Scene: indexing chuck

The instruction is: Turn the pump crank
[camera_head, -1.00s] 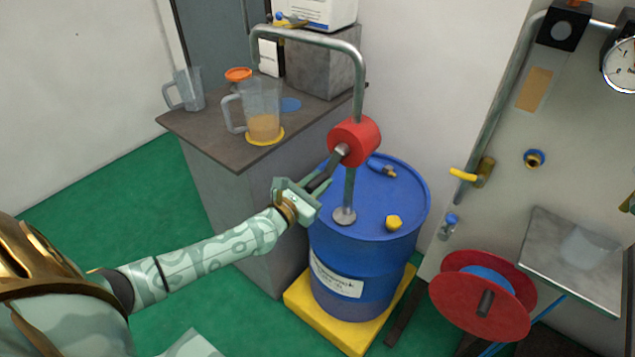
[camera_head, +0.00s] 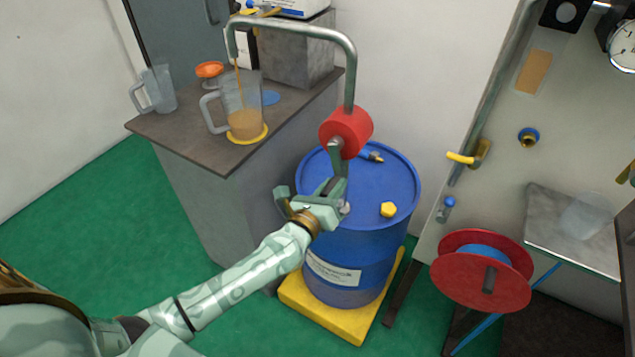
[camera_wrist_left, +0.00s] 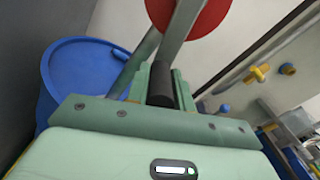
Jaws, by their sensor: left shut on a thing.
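The red pump body (camera_head: 346,131) sits on a metal pipe above the blue drum (camera_head: 395,180). Its metal crank arm (camera_head: 337,157) points down, with a dark grip (camera_wrist_left: 161,84) at its end. My left gripper (camera_head: 322,192) is shut on the crank grip, in front of the drum. In the wrist view the gripper's wide palm lies below the grip, and the red pump (camera_wrist_left: 190,16) is at the top. The curved spout (camera_head: 232,42) ends above a clear jug (camera_head: 243,108) holding amber liquid, and a thin amber stream falls into it. My right gripper is not in view.
The jug stands on a yellow disc (camera_head: 262,136) on the dark counter (camera_head: 180,137), near an empty jug (camera_head: 158,90) and an orange funnel (camera_head: 209,70). The drum stands on a yellow base (camera_head: 318,312). A red hose reel (camera_head: 450,290) and a wall panel are at the right.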

